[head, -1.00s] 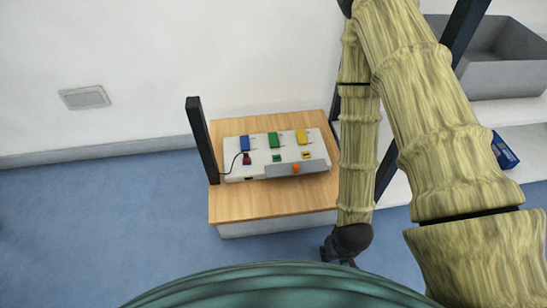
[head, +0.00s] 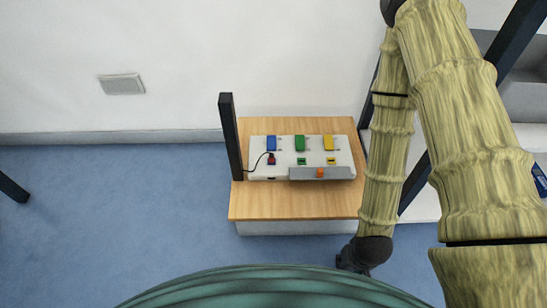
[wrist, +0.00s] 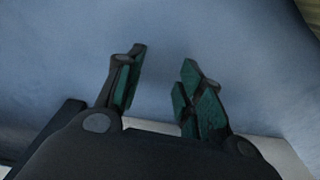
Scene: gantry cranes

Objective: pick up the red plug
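The red plug (head: 271,159), small and dark red, sits at the left of a white board (head: 262,171) in the head view. A thin black cord curves from it toward a black post. Blue (head: 271,143), green (head: 299,143) and yellow (head: 328,143) blocks stand along the board's back edge. My gripper (wrist: 165,72) is open and empty in the wrist view, over blue floor. In the head view, my gripper (head: 352,268) hangs beyond the table's near right corner, apart from the plug, its fingers mostly hidden. The plug is not in the wrist view.
The board lies on a wooden table (head: 290,206). A black post (head: 231,135) rises at its left, and a dark slanted bar (head: 415,184) stands at right. A grey strip (head: 338,173) with an orange knob (head: 320,173) fronts the board. Blue floor (head: 110,220) is open at left.

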